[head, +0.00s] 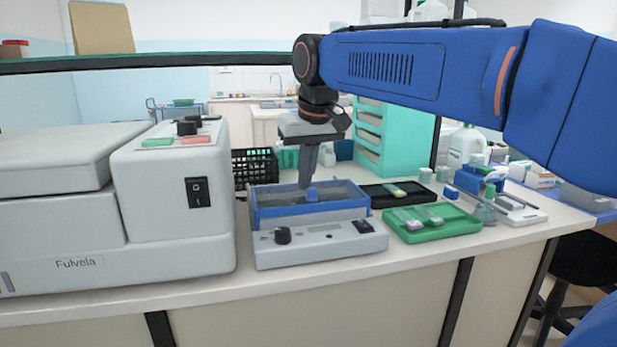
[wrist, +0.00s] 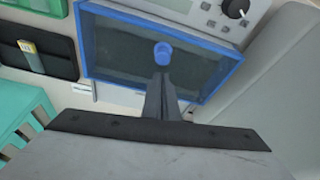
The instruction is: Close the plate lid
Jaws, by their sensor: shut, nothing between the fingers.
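The staining plate (head: 310,246) is a light grey instrument with a dial and switch on its front and a blue-rimmed tray on top. Its lid (head: 345,193) is a see-through panel with a blue knob (head: 311,194). The lid appears to lie flat over the tray; I cannot tell whether a small gap is left. In the wrist view the lid (wrist: 115,50) has a blue border, with the knob (wrist: 162,53) near its middle. My gripper (head: 303,186) points down, shut and empty, its tips right beside the knob; contact is unclear. It also shows in the wrist view (wrist: 160,82).
A large grey machine (head: 170,185) stands close on the left. A green tray (head: 455,222) with slides and a black tray (head: 375,194) lie to the right. A black basket (head: 256,165) and a teal drawer rack (head: 395,140) stand behind.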

